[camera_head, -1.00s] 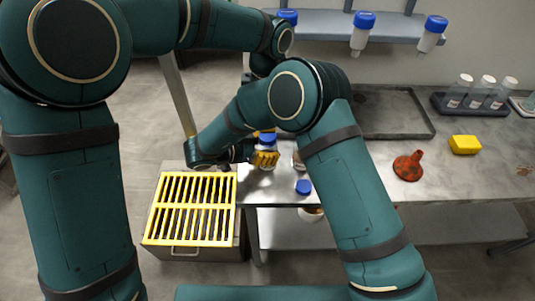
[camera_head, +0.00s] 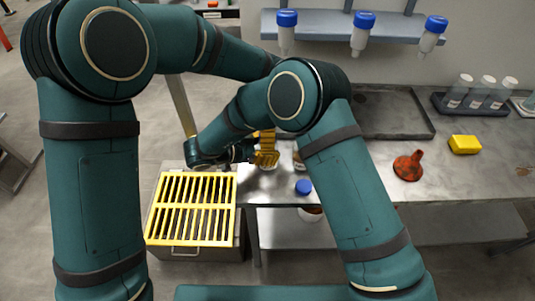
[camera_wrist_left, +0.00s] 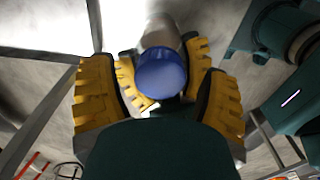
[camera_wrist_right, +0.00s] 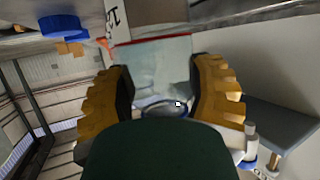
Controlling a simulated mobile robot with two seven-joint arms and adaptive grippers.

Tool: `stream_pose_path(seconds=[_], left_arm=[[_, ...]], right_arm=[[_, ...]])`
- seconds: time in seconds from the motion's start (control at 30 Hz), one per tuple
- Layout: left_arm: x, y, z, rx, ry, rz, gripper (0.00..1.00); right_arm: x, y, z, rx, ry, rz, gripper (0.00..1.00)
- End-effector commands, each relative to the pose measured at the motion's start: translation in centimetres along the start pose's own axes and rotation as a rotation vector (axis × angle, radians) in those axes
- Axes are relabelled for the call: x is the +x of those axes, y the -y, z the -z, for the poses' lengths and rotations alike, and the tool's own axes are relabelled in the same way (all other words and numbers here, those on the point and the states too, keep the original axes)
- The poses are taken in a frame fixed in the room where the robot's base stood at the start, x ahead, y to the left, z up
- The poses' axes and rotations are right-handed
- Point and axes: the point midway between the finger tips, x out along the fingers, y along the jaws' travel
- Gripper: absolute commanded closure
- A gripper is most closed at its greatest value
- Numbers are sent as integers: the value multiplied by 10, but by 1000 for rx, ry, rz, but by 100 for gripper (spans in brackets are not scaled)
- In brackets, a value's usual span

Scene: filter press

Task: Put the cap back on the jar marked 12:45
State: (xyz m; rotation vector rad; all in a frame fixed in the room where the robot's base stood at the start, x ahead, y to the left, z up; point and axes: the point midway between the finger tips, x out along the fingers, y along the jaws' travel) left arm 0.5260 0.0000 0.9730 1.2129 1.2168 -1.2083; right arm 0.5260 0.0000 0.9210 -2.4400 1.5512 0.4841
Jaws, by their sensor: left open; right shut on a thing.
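A blue cap (camera_wrist_left: 162,72) sits between the fingers of my left gripper (camera_wrist_left: 155,85), which is open, in the left wrist view. A pale cylindrical body (camera_wrist_left: 160,32) shows behind the cap; I cannot tell how fully the cap is seated. My right gripper (camera_wrist_right: 160,78) is shut on a clear jar (camera_wrist_right: 150,65); its fingers also show beyond the cap in the left wrist view. In the head view the yellow fingers of both grippers (camera_head: 265,150) crowd together and hide the cap. Another blue cap (camera_head: 303,187) is at the bench's front edge. The 12:45 marking is not legible.
A yellow-grated box (camera_head: 190,208) stands left of the bench. Capped tubes hang from the rack (camera_head: 385,27) above. A dark tray (camera_head: 395,112), red funnel (camera_head: 408,166), yellow block (camera_head: 465,144) and tube rack (camera_head: 480,103) are on the right.

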Motion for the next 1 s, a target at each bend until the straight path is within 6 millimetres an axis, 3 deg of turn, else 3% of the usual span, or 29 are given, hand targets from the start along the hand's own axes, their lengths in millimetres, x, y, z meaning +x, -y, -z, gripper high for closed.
stream_pose_path(seconds=[0.3,0.5,0.53,0.73,1.0], left_arm=[[2,0,0,0,1,0,23],[1,0,0,0,1,0,93],[1,0,0,0,1,0,98],[1,0,0,17,1,0,98],[2,0,0,265,1,0,98]], right_arm=[[0,0,0,0,0,0,100],[0,0,0,0,0,0,100],[0,0,0,0,0,0,100],[0,0,0,0,0,0,100],[0,0,0,0,0,0,100]])
